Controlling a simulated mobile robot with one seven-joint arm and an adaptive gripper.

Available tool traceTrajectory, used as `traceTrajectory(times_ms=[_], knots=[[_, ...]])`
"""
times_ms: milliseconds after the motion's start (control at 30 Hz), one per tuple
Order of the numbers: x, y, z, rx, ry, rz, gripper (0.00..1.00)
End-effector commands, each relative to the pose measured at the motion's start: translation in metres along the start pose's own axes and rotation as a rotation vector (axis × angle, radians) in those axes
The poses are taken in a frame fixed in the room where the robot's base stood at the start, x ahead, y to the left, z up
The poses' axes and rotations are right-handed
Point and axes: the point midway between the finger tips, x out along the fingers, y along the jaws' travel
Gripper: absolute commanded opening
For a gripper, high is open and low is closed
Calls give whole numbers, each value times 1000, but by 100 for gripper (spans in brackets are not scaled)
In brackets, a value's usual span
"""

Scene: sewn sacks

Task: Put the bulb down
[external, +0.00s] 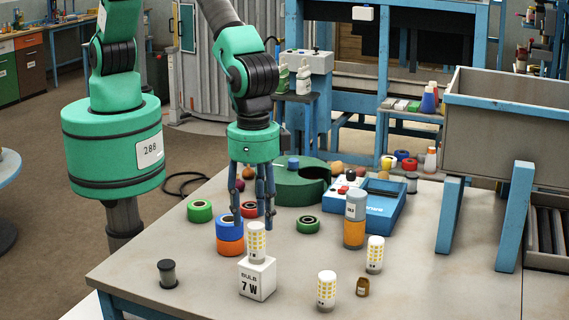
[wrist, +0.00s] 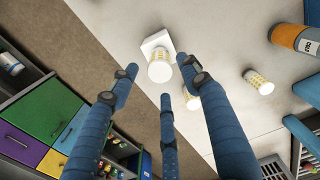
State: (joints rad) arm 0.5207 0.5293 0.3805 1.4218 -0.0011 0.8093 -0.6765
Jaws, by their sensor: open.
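A white bulb (external: 257,244) with a yellow-dotted body stands upright on a white block (external: 257,279) marked "BULB 7 W". My three-fingered gripper (external: 253,218) is open and empty, pointing down with its fingertips close to the bulb's top in the external view. In the wrist view, the bulb (wrist: 160,68) and its block (wrist: 155,42) show beyond the spread fingertips (wrist: 158,82), with no finger visibly closed on it. Two similar bulbs stand on the table to the right, one in front (external: 326,291) and one farther back (external: 375,254).
Orange and blue tape rolls (external: 229,240) are stacked left of the block. A dark spool (external: 168,273) stands at the front left. An orange-and-grey can (external: 354,220), a small brown jar (external: 362,287) and a blue device (external: 375,205) are to the right. The table's front right is bare.

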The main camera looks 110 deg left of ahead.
Motion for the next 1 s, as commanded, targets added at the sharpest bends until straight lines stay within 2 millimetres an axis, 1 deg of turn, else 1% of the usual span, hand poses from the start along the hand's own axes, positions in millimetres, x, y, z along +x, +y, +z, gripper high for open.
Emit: traceTrajectory(times_ms=[33,200,300,433,600,1000], knots=[[-9,0,0,0,2,2,47],[-37,0,0,0,1,1,47],[-52,0,0,0,1,1,47],[-65,0,0,0,1,1,47],[-74,0,0,0,0,0,47],[-75,0,0,0,0,0,47]])
